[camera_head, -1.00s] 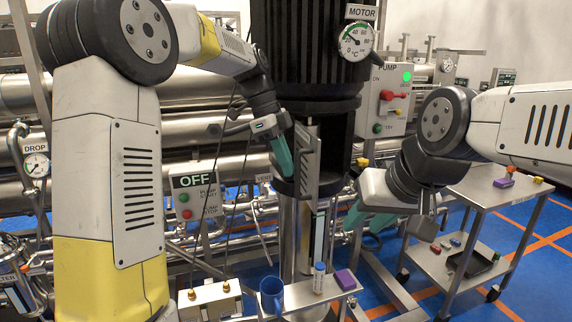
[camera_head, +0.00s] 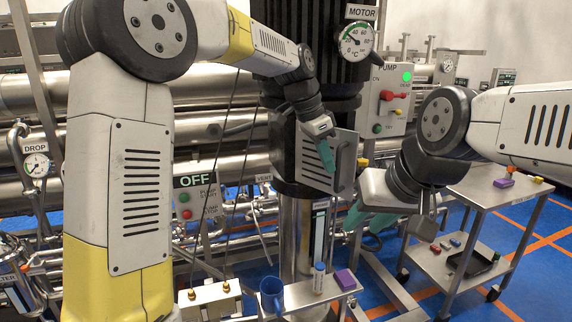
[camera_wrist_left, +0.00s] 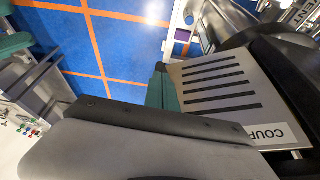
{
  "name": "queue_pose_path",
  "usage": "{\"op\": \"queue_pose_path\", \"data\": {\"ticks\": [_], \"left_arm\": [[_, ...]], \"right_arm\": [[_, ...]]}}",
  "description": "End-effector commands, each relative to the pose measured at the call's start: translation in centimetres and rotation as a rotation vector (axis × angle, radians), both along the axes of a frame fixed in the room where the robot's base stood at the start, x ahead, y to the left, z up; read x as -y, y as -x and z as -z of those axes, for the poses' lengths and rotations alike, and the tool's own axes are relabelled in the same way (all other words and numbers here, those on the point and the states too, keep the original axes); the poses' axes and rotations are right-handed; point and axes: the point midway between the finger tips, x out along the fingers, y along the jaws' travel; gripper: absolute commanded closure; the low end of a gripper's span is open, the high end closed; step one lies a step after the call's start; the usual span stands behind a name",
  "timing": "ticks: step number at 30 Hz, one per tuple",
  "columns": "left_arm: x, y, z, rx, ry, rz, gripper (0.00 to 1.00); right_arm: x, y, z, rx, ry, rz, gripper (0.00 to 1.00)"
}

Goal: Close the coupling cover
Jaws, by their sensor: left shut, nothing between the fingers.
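The coupling cover (camera_head: 341,158) is a grey slotted metal plate on the dark housing below the motor. In the left wrist view the slotted cover (camera_wrist_left: 215,85) shows part of a label reading "COUP". My left gripper (camera_head: 327,156) is shut and empty, its green fingertips against or just in front of the cover's face; I cannot tell if they touch. The green fingers (camera_wrist_left: 160,92) also lie beside the cover's edge in the left wrist view. My right gripper (camera_head: 368,218) hangs lower right of the cover, its green fingers apart.
The pump switch box (camera_head: 389,98) is right of the housing, and the temperature gauge (camera_head: 356,40) is above. A cart (camera_head: 480,195) stands at right.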

Motion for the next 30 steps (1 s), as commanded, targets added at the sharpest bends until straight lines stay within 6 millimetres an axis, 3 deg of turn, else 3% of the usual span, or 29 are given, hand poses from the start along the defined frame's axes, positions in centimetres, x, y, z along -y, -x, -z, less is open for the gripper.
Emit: {"op": "queue_pose_path", "data": {"ticks": [12,21,30], "left_arm": [[5.0,-3.5,0.0,0.0,-0.001,-0.35,1.0],[6.4,-5.5,0.0,0.0,-0.001,-0.501,1.0],[6.8,-6.2,0.0,-0.001,0.0,-0.552,1.0]], "right_arm": [[0.0,0.0,0.0,0.0,0.0,0.0,0.64],[0.0,0.0,0.0,0.0,0.0,0.0,0.64],[0.0,0.0,0.0,0.0,0.0,0.0,0.64]]}}
